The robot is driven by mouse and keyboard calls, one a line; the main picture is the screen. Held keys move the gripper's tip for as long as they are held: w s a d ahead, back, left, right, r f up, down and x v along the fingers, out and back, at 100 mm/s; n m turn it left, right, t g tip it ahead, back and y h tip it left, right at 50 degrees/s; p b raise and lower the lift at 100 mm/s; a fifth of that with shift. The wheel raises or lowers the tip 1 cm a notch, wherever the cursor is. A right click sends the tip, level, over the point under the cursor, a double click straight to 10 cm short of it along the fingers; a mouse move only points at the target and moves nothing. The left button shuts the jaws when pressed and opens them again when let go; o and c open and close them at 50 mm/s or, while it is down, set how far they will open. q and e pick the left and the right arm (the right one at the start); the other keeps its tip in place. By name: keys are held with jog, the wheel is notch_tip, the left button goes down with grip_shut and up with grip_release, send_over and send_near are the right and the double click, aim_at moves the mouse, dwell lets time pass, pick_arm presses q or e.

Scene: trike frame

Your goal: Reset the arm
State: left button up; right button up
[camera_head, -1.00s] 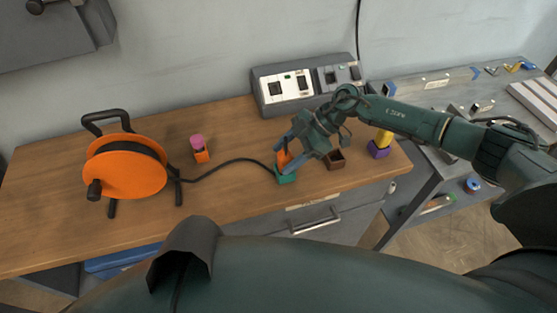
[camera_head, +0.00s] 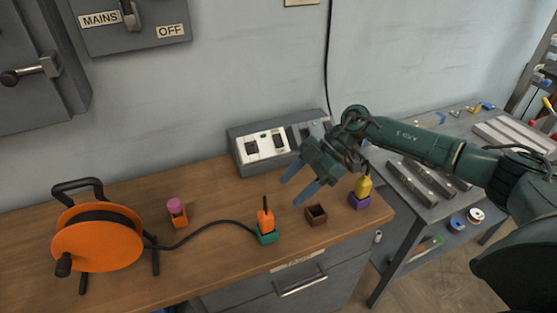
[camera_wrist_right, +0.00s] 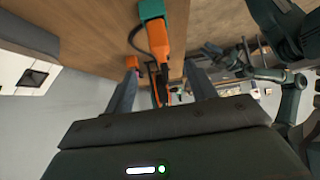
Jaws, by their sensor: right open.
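My right gripper (camera_head: 299,186) is open and empty. It hangs above the workbench, up and to the right of the orange plug. The orange plug (camera_head: 265,218) stands upright in a teal holder (camera_head: 267,238), with a black cable running left to the orange cable reel (camera_head: 97,243). In the right wrist view the orange plug (camera_wrist_right: 172,45) and teal holder (camera_wrist_right: 151,9) show beyond the fingers, apart from them. My left gripper is not in view.
A brown empty holder (camera_head: 316,215), a yellow plug (camera_head: 363,187) in a purple holder (camera_head: 359,203) and a pink-topped piece (camera_head: 174,205) in an orange holder stand on the bench (camera_head: 215,262). A grey socket panel (camera_head: 243,161) is behind. A shelved side table (camera_head: 442,189) stands right.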

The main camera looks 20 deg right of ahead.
jog(key=s+a+m+t+y, duration=0.1)
jog(key=s+a+t+y, duration=0.2)
jog(key=a, duration=0.6)
jog(key=s+a+t+y, duration=0.1)
jog(key=a+t+y, duration=0.2)
jog(key=a+y, duration=0.35)
jog(key=s+d+f+m+t+h, duration=0.2)
jog(key=s+d+f+m+h, duration=0.2)
jog(key=s+f+m+h, duration=0.3)
jog(key=s+d+f+m+t+h, duration=0.2)
jog(key=s+d+f+m+h, duration=0.2)
jog(key=s+f+m+h, duration=0.3)
notch_tip(320, 180, down, 3)
jog(key=shift+s+d+r+m+t+h, duration=0.25)
jog(key=shift+s+d+t+h, duration=0.2)
jog(key=shift+h, duration=0.4)
